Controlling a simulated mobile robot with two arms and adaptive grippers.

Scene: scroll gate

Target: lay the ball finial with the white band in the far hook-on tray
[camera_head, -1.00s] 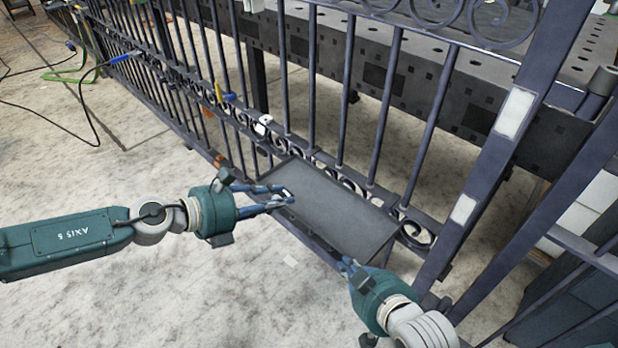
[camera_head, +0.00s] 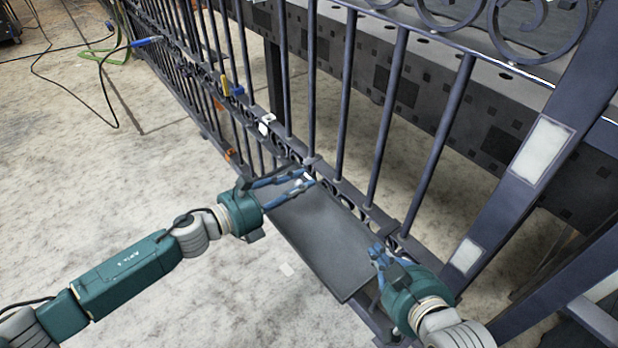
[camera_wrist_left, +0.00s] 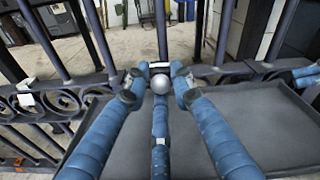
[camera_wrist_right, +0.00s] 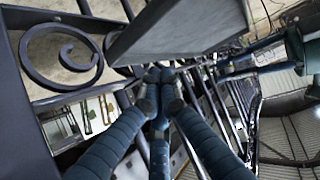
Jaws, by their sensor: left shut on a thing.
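A flat dark grey tray (camera_head: 325,238) hangs along the lower rail of the dark gate; it also shows below the fingers in the left wrist view (camera_wrist_left: 258,125). My left gripper (camera_head: 308,181) is over the tray's far end, close to the gate bars. It is shut on the ball finial (camera_wrist_left: 160,83), a silvery ball with a white part just behind it at the fingertips. My right gripper (camera_head: 378,254) is at the tray's right end by the gate. Its fingertips (camera_wrist_right: 160,76) are together, below the tray's grey underside (camera_wrist_right: 185,30), and nothing shows between them.
Upright gate bars (camera_head: 385,125) and scrollwork stand right behind the tray. A white clip (camera_head: 265,124), a yellow and blue clamp (camera_head: 230,88) and orange pieces (camera_head: 230,154) sit farther along the gate. A perforated dark table (camera_head: 440,100) stands behind. The floor at left is mostly clear.

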